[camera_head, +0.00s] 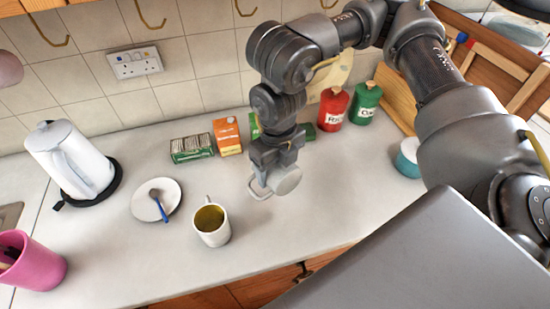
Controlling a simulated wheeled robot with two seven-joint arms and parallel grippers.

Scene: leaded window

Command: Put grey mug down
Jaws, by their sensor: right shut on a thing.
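The grey mug (287,181) hangs tilted from my right gripper (270,174), over the middle of the white counter (330,215). The gripper comes down from above and is shut on the mug; the exact contact is partly hidden. The mug seems to be just above the counter, but I cannot tell whether it touches. A white mug (212,228) with yellowish liquid stands upright on the counter, to the left of and nearer than the grey mug. My left gripper is not in view.
A plate (157,199) with a blue-handled spoon and a white kettle (72,160) stand left. A pink cup (30,262) is at lower left. Boxes (228,136), red (333,108) and green (366,103) canisters line the back. A teal-and-white container (408,158) is right. Counter right of the grey mug is clear.

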